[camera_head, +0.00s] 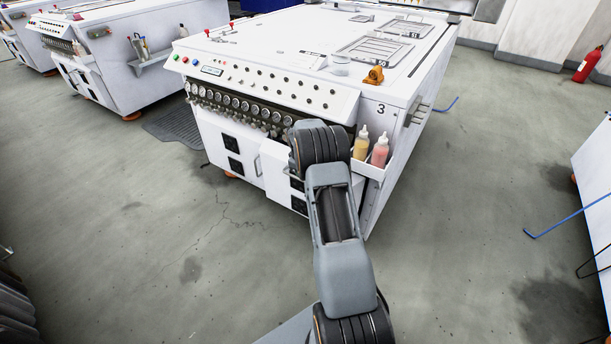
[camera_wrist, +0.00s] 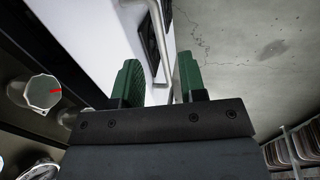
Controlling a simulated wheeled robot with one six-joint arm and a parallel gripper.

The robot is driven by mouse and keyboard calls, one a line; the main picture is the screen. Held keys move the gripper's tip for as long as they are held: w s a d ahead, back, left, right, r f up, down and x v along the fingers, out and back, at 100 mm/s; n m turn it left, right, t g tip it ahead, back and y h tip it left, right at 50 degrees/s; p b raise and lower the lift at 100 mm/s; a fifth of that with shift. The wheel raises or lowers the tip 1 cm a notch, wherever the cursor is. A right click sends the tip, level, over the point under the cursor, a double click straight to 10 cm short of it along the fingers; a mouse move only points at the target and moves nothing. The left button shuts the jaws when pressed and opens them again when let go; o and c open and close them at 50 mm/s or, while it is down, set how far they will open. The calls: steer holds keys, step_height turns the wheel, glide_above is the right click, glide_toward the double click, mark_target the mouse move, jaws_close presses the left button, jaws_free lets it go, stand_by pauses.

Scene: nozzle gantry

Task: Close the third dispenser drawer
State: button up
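The white machine (camera_head: 262,90) marked 3 stands in the middle of the head view. On its front, a white drawer (camera_head: 276,172) with a bar handle (camera_head: 257,166) stands out from the panel, partly hidden by my arm. Whether it is the third drawer I cannot tell. In the head view my gripper is hidden behind my arm. In the wrist view my gripper (camera_wrist: 160,82) shows two green fingers, apart. A pale bar handle (camera_wrist: 157,22) runs beside a white face (camera_wrist: 92,30) beyond the fingertips. I cannot tell whether the fingers touch it.
A row of gauges and knobs (camera_head: 240,108) runs above the drawer, and one knob (camera_wrist: 42,92) is close at left in the wrist view. Two sauce-like bottles (camera_head: 379,151) stand in a side tray. The grey floor in front is clear.

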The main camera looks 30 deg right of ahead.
step_height(320, 180, up, 8)
steer(key=a+p, duration=0.1)
steer(key=shift+s+a+f, duration=0.2)
steer(key=shift+s+f, duration=0.05)
steer(key=shift+s, duration=0.1)
steer(key=shift+c, duration=0.3)
